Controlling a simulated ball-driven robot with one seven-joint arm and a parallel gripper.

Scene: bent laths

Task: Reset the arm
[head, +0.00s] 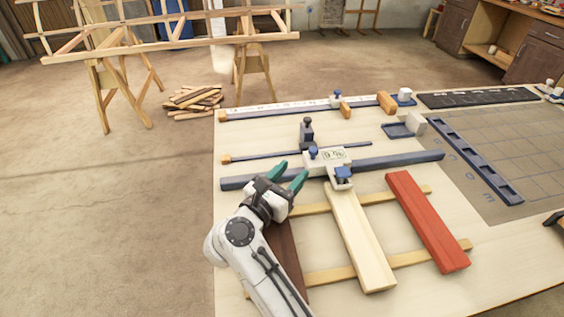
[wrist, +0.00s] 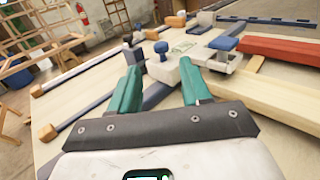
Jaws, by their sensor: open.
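My gripper (head: 288,179) has two green fingers and is open above the left part of the table, with nothing between the fingertips. In the wrist view the fingers of my gripper (wrist: 160,82) stand apart on either side of a blue bar. A white block with a blue knob (head: 325,160) sits on the long blue bar (head: 400,161) just beyond the fingertips. It also shows in the wrist view (wrist: 183,68). A cream lath (head: 360,238), a red lath (head: 428,220) and a dark brown lath (head: 287,255), partly hidden by my arm, lie across two thin wooden strips.
The pale table (head: 480,275) also bears a long ruled rail (head: 275,109), a thinner blue rod (head: 300,151), small wooden blocks (head: 386,101) and a grey gridded mat (head: 500,150). Trestles (head: 122,80) and a wood pile (head: 195,98) stand beyond. Open floor lies left.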

